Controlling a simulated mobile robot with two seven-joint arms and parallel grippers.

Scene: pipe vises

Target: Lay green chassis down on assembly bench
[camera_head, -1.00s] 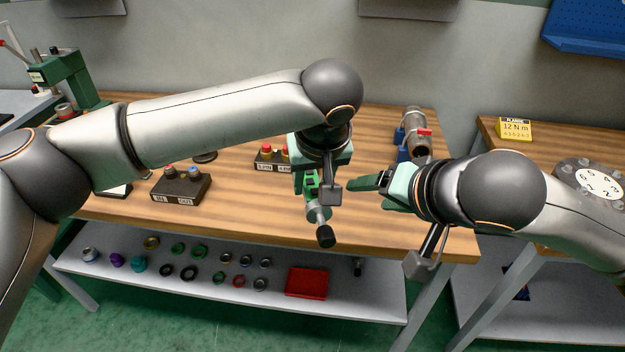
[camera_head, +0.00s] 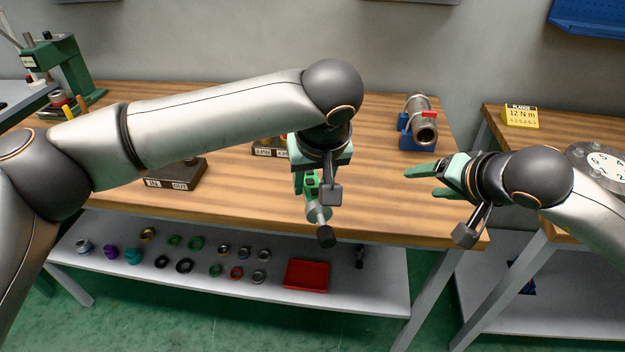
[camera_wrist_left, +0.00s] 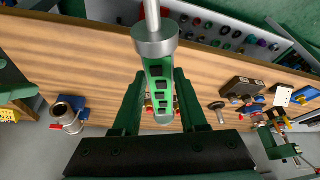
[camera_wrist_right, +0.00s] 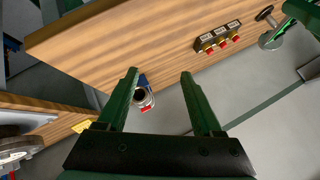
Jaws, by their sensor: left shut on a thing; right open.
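The green chassis (camera_wrist_left: 160,85) is a narrow green piece with dark square slots and a grey round end with a rod. It also shows in the head view (camera_head: 313,188). My left gripper (camera_head: 308,185) is shut on it, seen in the left wrist view (camera_wrist_left: 158,82), and holds it over the assembly bench (camera_head: 380,200). Whether the chassis touches the bench top is unclear. My right gripper (camera_head: 434,181) is open and empty above the bench's right end, and its fingers also show in the right wrist view (camera_wrist_right: 160,75).
A blue vise (camera_head: 418,137) with a metal pipe stands at the back right. A labelled block (camera_head: 272,150) sits behind my left gripper, and a dark IN/OUT block (camera_head: 175,174) lies left. A red tray (camera_head: 307,275) and several rings are on the lower shelf. The front middle of the bench is clear.

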